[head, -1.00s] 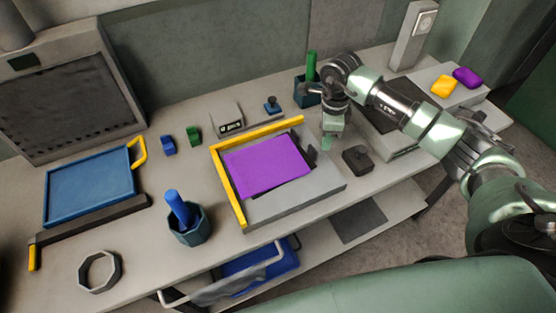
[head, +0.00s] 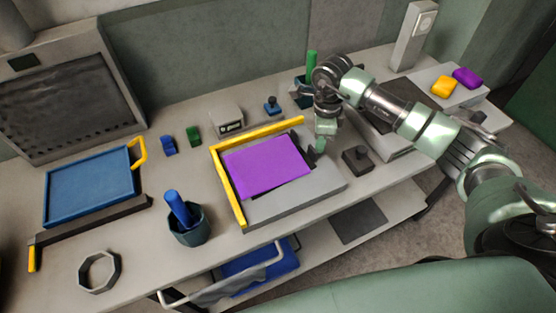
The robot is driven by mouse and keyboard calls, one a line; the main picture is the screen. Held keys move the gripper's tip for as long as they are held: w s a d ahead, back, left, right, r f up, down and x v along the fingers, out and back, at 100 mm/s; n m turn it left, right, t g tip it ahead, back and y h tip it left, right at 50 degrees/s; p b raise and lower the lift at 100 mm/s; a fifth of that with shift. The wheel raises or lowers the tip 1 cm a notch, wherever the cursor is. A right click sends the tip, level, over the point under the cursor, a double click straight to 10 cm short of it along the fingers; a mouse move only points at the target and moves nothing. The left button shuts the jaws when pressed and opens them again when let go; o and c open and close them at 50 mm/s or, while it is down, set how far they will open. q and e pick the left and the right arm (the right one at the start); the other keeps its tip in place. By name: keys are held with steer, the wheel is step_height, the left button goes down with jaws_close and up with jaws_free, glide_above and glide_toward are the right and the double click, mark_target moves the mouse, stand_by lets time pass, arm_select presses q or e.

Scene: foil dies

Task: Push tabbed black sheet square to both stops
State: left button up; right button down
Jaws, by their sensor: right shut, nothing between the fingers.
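A purple sheet (head: 266,166) lies on a grey block (head: 295,196), slightly skewed to the yellow stops. One yellow stop (head: 228,188) runs along the left side and the other (head: 262,133) along the back. My left gripper is not in view.
A black knobbed block (head: 357,160) stands right of the grey block. A blue tray (head: 90,186) and a grey ring (head: 99,272) lie farther left. A small grey box (head: 227,120) is behind the back stop.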

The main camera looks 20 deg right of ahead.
mark_target(309, 156)
steer(key=shift+s+a, duration=0.15)
steer(key=shift+a, duration=1.55)
steer(key=shift+d, duration=0.1)
steer(key=shift+d, duration=0.5)
steer(key=shift+r+p, duration=2)
steer(key=shift+r, duration=2.05)
steer(key=shift+f, duration=0.1)
